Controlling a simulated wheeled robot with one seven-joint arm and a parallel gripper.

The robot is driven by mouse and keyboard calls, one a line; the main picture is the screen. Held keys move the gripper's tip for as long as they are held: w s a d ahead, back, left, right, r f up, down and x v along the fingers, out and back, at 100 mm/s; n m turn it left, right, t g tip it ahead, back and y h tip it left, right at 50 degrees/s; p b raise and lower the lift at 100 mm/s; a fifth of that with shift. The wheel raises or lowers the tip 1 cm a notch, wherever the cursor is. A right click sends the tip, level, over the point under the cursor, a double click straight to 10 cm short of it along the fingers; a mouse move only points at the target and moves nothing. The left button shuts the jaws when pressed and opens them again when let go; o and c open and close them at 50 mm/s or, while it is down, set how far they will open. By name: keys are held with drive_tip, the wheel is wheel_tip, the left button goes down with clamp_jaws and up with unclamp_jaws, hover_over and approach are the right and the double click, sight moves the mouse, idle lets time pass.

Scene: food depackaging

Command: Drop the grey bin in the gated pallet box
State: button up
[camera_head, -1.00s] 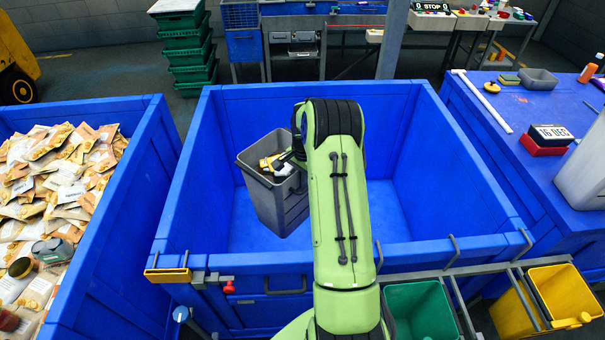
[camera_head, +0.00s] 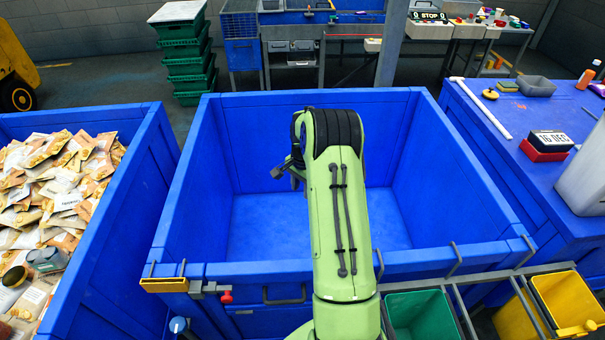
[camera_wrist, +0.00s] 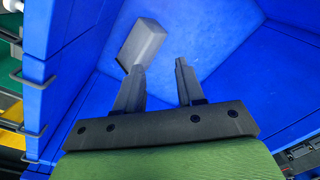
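The grey bin (camera_wrist: 143,43) shows in the wrist view, tipped on its side, beyond the fingertips and apart from them. It is inside the blue gated pallet box (camera_head: 265,225); I cannot tell whether it rests on the floor. In the head view my arm hides the bin. My gripper (camera_wrist: 159,67) is open and empty, with a clear gap between its fingers. In the head view the gripper (camera_head: 288,170) shows partly, over the box's interior to the left of my arm.
A blue box of snack packets (camera_head: 60,190) stands at the left. A blue table (camera_head: 530,110) stands at the right. Green (camera_head: 420,315) and yellow (camera_head: 555,300) bins hang at the front right. The pallet box's visible floor is clear in the head view.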

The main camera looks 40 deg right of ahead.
wheel_tip(320, 180, up, 14)
drive_tip(key=shift+s+r, duration=0.15)
drive_tip(key=shift+s, duration=0.25)
drive_tip(key=shift+d, duration=0.1)
